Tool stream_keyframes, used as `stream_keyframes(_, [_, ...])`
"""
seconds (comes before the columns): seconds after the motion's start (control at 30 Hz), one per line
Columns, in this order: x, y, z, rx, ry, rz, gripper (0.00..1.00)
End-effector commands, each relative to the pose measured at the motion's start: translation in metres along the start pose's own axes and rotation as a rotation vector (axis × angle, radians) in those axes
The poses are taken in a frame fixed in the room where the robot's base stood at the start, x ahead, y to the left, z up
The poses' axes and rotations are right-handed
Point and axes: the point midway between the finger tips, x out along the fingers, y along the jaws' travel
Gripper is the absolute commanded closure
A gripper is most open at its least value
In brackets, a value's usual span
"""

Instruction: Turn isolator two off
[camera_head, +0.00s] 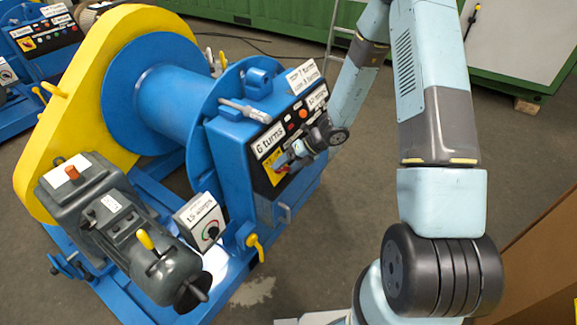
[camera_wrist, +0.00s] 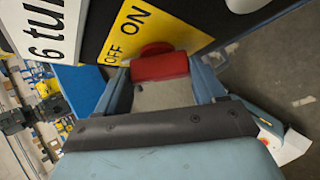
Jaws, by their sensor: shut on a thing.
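The isolator is a red handle (camera_wrist: 160,66) on a yellow plate (camera_wrist: 135,32) printed OFF and ON, seen close in the wrist view. No isolator number is readable. My gripper (camera_wrist: 162,78) has one finger on each side of the red handle and is shut on it. I cannot tell which word the handle points to. In the head view my gripper (camera_head: 284,161) reaches the black front panel of the blue cabinet, over the yellow plate (camera_head: 268,178). There the wrist and fingers hide most of the handle.
A "6 turns" label (camera_head: 269,138) sits beside the plate. The blue winch drum (camera_head: 175,100), yellow guard (camera_head: 60,110) and grey motor (camera_head: 125,225) stand left. A yellow-handled valve (camera_head: 255,243) and "15 amps" dial box (camera_head: 203,222) lie below. A second blue machine stands top left.

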Motion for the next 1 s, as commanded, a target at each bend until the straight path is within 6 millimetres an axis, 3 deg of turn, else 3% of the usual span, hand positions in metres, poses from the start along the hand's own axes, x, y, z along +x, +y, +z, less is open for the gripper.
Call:
stream_keyframes(0.57, [-0.0017,-0.0027,0.0003,-0.025,-0.002,-0.025,0.61])
stream_keyframes(0.6, [-0.0018,-0.0028,0.0004,-0.025,-0.002,-0.025,0.29])
stream_keyframes(0.83, [-0.0014,-0.0015,0.0008,-0.026,-0.003,-0.022,0.07])
stream_keyframes(1.0, [-0.0012,-0.0008,0.001,-0.026,-0.003,-0.021,0.05])
